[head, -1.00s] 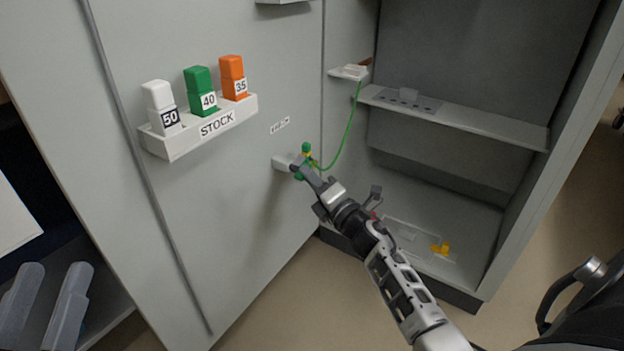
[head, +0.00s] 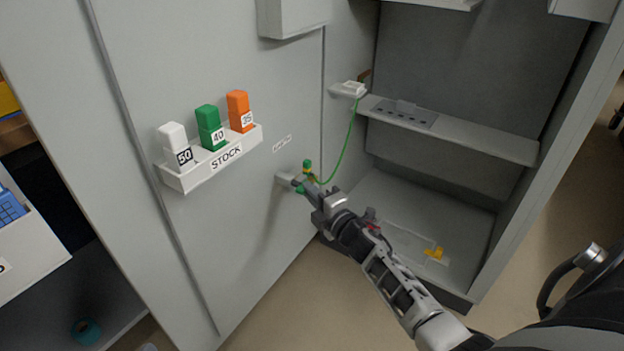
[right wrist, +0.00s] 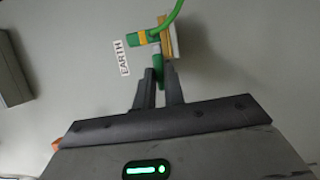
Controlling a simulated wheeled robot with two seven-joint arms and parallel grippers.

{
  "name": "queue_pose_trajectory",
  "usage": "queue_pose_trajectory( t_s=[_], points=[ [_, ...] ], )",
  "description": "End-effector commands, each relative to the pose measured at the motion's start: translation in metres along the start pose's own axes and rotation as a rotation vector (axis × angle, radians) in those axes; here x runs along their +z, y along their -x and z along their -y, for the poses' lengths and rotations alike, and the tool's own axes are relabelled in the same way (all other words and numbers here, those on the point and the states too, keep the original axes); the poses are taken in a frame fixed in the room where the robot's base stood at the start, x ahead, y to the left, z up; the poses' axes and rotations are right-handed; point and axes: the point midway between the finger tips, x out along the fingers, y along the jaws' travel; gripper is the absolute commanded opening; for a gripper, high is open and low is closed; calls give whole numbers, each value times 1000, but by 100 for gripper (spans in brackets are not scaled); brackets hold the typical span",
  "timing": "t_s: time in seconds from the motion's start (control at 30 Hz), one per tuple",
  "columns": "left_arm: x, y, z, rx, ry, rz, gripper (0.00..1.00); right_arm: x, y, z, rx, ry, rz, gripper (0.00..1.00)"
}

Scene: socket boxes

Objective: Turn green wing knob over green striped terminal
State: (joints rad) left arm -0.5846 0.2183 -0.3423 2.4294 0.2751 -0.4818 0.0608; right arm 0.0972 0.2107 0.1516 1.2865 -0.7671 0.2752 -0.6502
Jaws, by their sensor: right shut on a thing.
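The green striped terminal (head: 307,166), green with a yellow band, sticks out from a small pale block (head: 286,180) on the cabinet panel. It also shows in the right wrist view (right wrist: 143,39), beside a brass-coloured piece with a green cable. The green wing knob (right wrist: 158,62) is just below it in the right wrist view, upright between my fingertips. My right gripper (right wrist: 158,78) is shut on this knob; the fingers hide part of it. In the head view the right gripper (head: 304,188) is at the block, and little of the knob shows. My left gripper is not in view.
A STOCK shelf (head: 222,168) with white, green and orange blocks juts from the panel at left. The green cable (head: 349,140) runs to a white piece (head: 350,89) by the cabinet shelf (head: 490,140).

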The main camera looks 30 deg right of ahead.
Motion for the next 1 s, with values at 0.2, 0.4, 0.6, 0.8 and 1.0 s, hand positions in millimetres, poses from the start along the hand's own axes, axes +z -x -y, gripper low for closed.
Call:
queue_pose_trajectory(
  t_s=[0.2, 0.4, 0.6, 0.8, 1.0],
  points=[
    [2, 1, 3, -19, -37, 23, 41, 1, 0, 0, -16, -43, 1, 0],
    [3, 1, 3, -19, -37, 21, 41, 1, 0, 0, -15, -43, 2, 0],
    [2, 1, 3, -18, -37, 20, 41, 1, 0, 0, -15, -41, 1, 20],
    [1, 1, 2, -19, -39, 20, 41, 0, 3, 0, -15, -40, 1, 20],
    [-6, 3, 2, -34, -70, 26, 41, 0, 33, -2, -18, -40, 1, 20]
  ],
)
